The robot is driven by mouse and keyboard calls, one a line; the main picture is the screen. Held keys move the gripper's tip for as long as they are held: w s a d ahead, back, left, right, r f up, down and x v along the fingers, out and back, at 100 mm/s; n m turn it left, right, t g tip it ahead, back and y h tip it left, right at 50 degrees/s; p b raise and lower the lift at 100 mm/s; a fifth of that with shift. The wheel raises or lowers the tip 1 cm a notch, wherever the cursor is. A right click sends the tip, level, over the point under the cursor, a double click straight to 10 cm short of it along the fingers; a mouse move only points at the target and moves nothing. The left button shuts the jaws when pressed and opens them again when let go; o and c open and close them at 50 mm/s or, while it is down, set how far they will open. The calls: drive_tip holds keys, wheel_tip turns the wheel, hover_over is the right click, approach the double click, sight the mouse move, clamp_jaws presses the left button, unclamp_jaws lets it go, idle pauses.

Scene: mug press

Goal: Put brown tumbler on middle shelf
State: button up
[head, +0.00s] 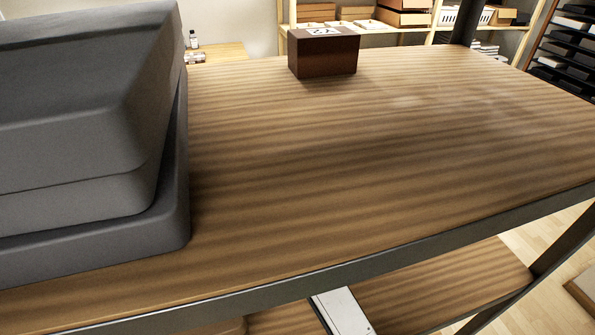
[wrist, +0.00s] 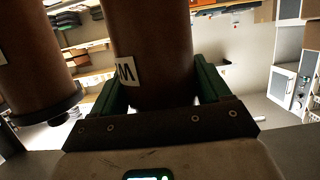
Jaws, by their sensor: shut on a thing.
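A brown tumbler (wrist: 155,45) with a white label marked with a dark letter shows in the wrist view. It stands between the two green fingers of my gripper (wrist: 154,82), which is shut on it. The tumbler's far end runs out of the top of the picture. My gripper and the tumbler are not in the head view. The head view shows a wooden upper shelf (head: 380,150) with a dark metal edge and a lower wooden shelf (head: 440,290) under it. I cannot tell which of them is the middle shelf.
A large grey machine (head: 90,120) covers the left of the upper shelf. A brown box (head: 323,55) with a white label sits at its back. Its middle and right are clear. A white object (head: 342,312) lies below the front edge. A second brown cylinder (wrist: 35,60) stands beside the tumbler.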

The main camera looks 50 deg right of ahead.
drive_tip(key=shift+f, duration=1.7)
drive_tip(key=shift+f, duration=0.15)
drive_tip(key=o, duration=1.3)
drive_tip(key=shift+r, duration=0.2)
drive_tip(key=shift+s+a, duration=0.2)
drive_tip(key=shift+s, duration=0.05)
drive_tip(key=b+v, duration=0.1)
drive_tip(key=v, duration=1)
drive_tip(key=shift+s+r, duration=0.1)
drive_tip(key=shift+r, duration=0.05)
